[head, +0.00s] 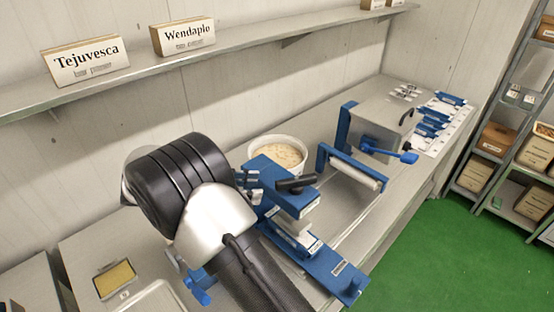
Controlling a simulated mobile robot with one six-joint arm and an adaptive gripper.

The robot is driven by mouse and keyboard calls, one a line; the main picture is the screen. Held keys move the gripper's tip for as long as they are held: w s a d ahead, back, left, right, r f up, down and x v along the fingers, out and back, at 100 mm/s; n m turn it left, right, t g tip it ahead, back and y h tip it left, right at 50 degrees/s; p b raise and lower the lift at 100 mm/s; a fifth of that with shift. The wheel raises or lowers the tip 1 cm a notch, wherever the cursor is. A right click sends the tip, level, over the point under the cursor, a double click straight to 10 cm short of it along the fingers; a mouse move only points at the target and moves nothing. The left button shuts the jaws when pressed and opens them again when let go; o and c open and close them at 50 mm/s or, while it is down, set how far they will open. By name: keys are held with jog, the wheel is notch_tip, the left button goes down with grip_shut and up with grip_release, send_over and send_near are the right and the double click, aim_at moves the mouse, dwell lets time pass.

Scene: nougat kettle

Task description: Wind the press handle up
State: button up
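The press (290,200) is a blue frame on the bench, with a blue top block and a pale block under it. A long blue base plate (325,271) runs toward the bench's front edge. The press handle, a dark bar (296,184), lies across the top block. My black and silver wrist stands large in front, left of the press. Small grey-blue parts that look like my gripper (251,182) show just left of the handle. My wrist hides most of them, so I cannot tell whether they are open or touch the handle.
A white tub of pale mix (278,154) stands behind the press. A blue-framed roller (352,170) and a grey box with a blue lever (382,128) stand to the right. A shelf (240,42) runs along the wall above. A tray (152,300) lies at lower left.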

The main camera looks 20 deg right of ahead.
aim_at(304, 176)
jog(key=d, duration=0.5)
jog(key=d+f+n+h, duration=0.1)
jog(key=d, duration=0.4)
jog(key=s+d+h, duration=0.1)
jog(key=d, duration=0.4)
jog(key=shift+d+f+n+t, duration=0.1)
jog(key=shift+f+n+t, duration=0.15)
jog(key=shift+n+t, duration=0.05)
jog(key=shift+c, duration=0.5)
grip_shut()
